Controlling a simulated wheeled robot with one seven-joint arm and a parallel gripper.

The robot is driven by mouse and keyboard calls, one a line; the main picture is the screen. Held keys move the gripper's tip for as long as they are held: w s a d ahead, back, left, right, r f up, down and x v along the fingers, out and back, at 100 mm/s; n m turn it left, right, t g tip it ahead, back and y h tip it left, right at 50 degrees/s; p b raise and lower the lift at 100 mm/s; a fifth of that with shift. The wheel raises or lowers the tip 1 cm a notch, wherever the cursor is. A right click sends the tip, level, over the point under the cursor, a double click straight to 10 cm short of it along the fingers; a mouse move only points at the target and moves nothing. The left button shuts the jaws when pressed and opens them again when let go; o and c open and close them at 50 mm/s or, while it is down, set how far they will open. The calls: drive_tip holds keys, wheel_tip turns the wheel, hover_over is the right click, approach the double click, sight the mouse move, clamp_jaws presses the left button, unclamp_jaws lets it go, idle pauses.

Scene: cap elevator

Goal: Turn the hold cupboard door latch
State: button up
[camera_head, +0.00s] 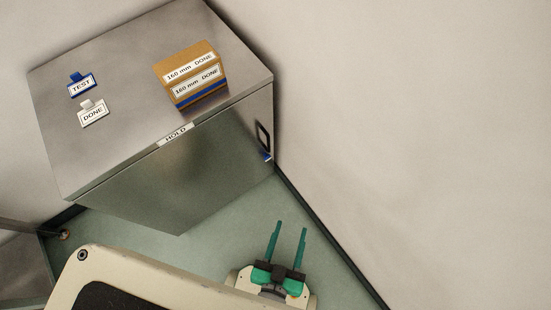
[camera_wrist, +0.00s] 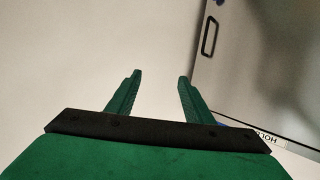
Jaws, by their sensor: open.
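The hold cupboard (camera_head: 165,180) is a steel box with a HOLD label (camera_head: 175,134) on the top edge of its front. Its door has a black loop handle (camera_head: 263,136) near the right edge, with a small blue latch (camera_head: 267,156) just below. My gripper (camera_head: 292,226), with green fingers, is open and empty, below and apart from the latch in the head view. In the wrist view the gripper (camera_wrist: 160,76) has the door handle (camera_wrist: 209,36) up and to its right. A blurred blue spot at the top edge there may be the latch.
On the cupboard top stand stacked boxes (camera_head: 190,72) marked 160 mm DONE, a blue TEST tag (camera_head: 81,86) and a white DONE tag (camera_head: 93,113). A bare wall (camera_head: 420,130) runs close along the right. Green floor (camera_head: 225,220) is clear before the door.

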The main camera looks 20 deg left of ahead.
drive_tip(key=w+a+f+n+g, duration=0.1)
drive_tip(key=w+f, duration=0.3)
drive_tip(key=f, duration=0.4)
drive_tip(key=w+a+f+n+g, duration=0.1)
drive_tip(key=w+f+g, duration=0.15)
drive_tip(key=f, duration=0.55)
drive_tip(key=n+g+y, duration=0.5)
drive_tip(key=n+y, duration=0.2)
drive_tip(key=n, duration=0.1)
approach(268, 158)
drive_tip(key=x, duration=0.8)
drive_tip(key=shift+w+a+f, duration=0.15)
drive_tip(key=shift+a+f, duration=0.05)
drive_tip(key=shift+f, duration=0.05)
drive_tip(key=c, duration=1)
